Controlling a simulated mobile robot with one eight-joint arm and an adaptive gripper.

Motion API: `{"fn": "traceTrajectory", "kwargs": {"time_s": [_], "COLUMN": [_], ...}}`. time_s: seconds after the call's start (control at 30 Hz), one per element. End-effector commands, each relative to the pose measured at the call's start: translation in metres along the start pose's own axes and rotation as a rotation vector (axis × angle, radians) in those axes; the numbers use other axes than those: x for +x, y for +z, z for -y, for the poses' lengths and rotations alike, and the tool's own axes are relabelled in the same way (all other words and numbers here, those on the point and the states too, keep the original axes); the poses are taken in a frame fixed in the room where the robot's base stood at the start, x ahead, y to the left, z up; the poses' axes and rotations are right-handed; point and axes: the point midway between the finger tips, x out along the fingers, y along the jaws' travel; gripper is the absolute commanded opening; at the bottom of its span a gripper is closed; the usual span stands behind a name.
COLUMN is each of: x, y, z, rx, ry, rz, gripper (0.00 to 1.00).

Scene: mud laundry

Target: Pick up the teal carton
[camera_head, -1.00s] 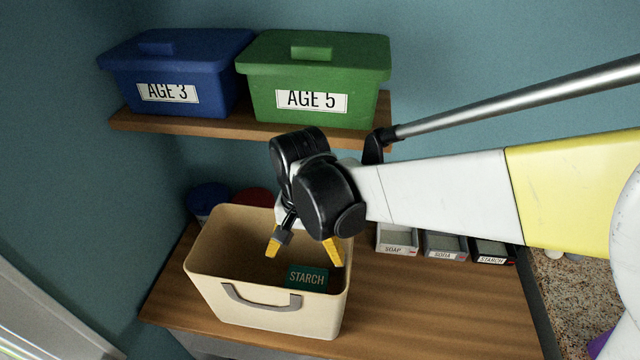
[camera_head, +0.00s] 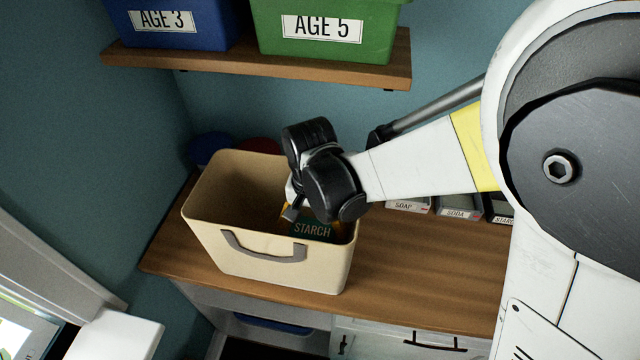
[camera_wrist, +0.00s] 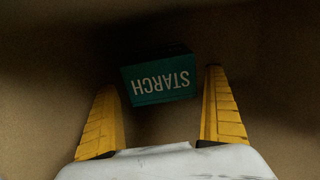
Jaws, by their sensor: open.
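The teal carton (camera_head: 312,230), labelled STARCH, is inside the cream bin (camera_head: 205,215) on the wooden counter. My gripper (camera_head: 305,213) reaches down into the bin from above, just over the carton, and partly hides it. In the wrist view the carton (camera_wrist: 160,80) shows its label upside down. It lies ahead of the gap between the yellow fingers of my gripper (camera_wrist: 162,100), which are open with one to each side. I see no finger touching it. The bin floor is dark and its depth is hard to tell.
Small bins labelled SOAP (camera_head: 405,205) and SODA (camera_head: 459,213), and a partly hidden third, stand behind right. A shelf (camera_head: 250,55) above holds blue (camera_head: 170,25) and green (camera_head: 325,30) boxes. Blue and red round things sit behind the cream bin. The counter (camera_head: 420,270) is clear in front.

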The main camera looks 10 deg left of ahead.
Motion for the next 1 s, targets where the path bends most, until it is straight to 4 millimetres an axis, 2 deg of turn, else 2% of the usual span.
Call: {"fn": "traceTrajectory", "kwargs": {"time_s": [0.1, 0.37, 0.4, 0.57, 0.87, 1.0], "x": [0.016, 0.019, 0.019, 0.019, 0.018, 0.008], "y": [0.000, 0.000, 0.000, 0.000, 0.000, 0.000], "z": [0.000, 0.000, 0.000, 0.000, 0.000, 0.000], "rx": [0.000, 0.000, 0.000, 0.000, 0.000, 0.000], "ry": [0.000, 0.000, 0.000, 0.000, 0.000, 0.000], "rz": [0.000, 0.000, 0.000, 0.000, 0.000, 0.000], "gripper": [1.00, 1.00, 0.94, 0.46, 0.46, 0.46]}}
